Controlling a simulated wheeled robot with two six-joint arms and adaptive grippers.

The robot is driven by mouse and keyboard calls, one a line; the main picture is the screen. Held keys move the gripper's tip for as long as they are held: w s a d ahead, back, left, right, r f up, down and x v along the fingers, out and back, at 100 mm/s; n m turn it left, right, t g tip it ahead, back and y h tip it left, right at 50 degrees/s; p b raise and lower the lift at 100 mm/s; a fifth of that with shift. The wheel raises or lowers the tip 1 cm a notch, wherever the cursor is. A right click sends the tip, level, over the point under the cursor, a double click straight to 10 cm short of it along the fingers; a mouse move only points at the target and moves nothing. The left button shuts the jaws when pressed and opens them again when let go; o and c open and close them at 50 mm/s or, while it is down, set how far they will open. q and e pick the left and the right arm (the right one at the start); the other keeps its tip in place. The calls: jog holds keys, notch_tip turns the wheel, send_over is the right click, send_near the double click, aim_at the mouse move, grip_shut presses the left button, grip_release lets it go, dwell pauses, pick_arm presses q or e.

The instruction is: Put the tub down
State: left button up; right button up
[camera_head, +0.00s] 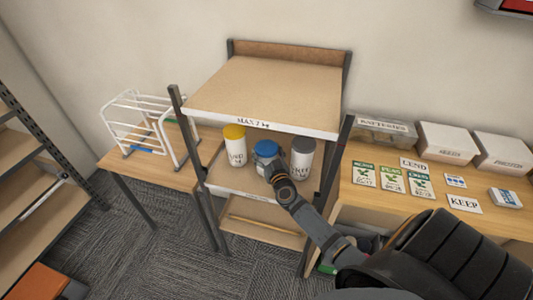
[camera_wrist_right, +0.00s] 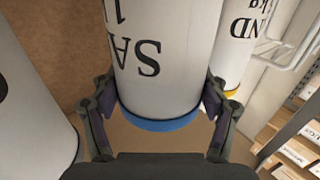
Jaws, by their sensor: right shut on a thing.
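The tub with a blue lid (camera_head: 266,149) is on the middle level of the shelf unit, between two other tubs. In the right wrist view the white tub (camera_wrist_right: 165,50) shows upside down, with "SA" lettering and its blue rim low in the picture. My right gripper (camera_head: 273,168) reaches in from the front and is shut on this tub, one finger on each side. The tub's base is hidden by the gripper, so I cannot tell whether it touches the shelf board (camera_head: 220,180). My left gripper is not in view.
A yellow-lidded tub (camera_head: 235,150) stands close on the left, a grey-lidded tub (camera_head: 302,160) close on the right. The top board (camera_head: 265,90) overhangs them. A white wire rack (camera_head: 140,125) stands on the left table; cards and boxes (camera_head: 445,143) cover the right table.

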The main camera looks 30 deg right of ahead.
jog(key=o, duration=1.4)
jog(key=shift+f, duration=0.1)
jog(key=shift+c, duration=0.2)
jog(key=o, duration=0.4)
jog(key=shift+o, duration=0.2)
jog(key=v, duration=1.2)
jog(key=shift+r+p, duration=0.25)
jog(key=shift+p, duration=0.2)
